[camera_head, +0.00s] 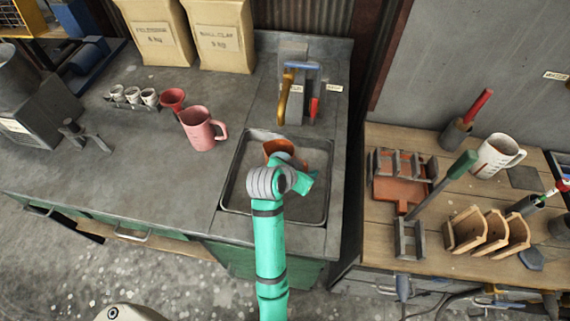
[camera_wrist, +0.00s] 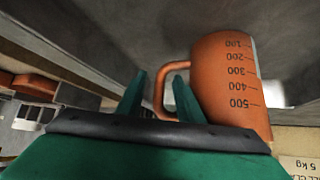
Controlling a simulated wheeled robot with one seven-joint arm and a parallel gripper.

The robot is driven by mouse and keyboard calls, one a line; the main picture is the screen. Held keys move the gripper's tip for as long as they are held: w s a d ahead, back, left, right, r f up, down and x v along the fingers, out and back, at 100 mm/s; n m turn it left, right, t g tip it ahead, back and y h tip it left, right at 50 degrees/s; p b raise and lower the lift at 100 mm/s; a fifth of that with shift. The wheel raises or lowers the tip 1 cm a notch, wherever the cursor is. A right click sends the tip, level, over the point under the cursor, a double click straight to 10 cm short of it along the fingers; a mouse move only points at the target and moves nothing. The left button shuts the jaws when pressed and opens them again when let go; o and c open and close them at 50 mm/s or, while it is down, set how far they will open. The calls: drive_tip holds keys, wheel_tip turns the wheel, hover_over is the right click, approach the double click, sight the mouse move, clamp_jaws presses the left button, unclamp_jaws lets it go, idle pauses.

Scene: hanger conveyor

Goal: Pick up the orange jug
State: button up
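The orange jug (camera_head: 284,146) is in the sink basin in the head view, mostly hidden behind my arm. In the wrist view the orange jug (camera_wrist: 225,85) fills the right of centre, with dark volume marks that read upside down and its handle to the left. My gripper (camera_wrist: 160,98) has its two green fingers apart, with the jug's handle between or just beyond them. A gap shows between the left finger and the handle. In the head view my gripper (camera_head: 300,182) is over the basin, its fingertips hidden by my wrist.
The sink (camera_head: 236,178) has a tap (camera_head: 287,92) behind it. A pink jug (camera_head: 203,129) and a red funnel (camera_head: 172,99) stand left of it on the counter. A wooden bench (camera_head: 370,225) at the right holds a white jug (camera_head: 497,156) and racks. The counter's front left is clear.

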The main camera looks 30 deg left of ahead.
sight(305, 164)
clamp_jaws()
drive_tip(key=shift+r, duration=0.1)
drive_tip(key=shift+r, duration=0.3)
wheel_tip(305, 164, up, 2)
drive_tip(key=shift+r, duration=0.25)
drive_tip(key=s+a+r, duration=0.8)
drive_tip(key=s+r, duration=0.1)
drive_tip(key=s, duration=0.1)
drive_tip(key=shift+s+a+r, duration=0.35)
drive_tip(key=shift+s, duration=0.05)
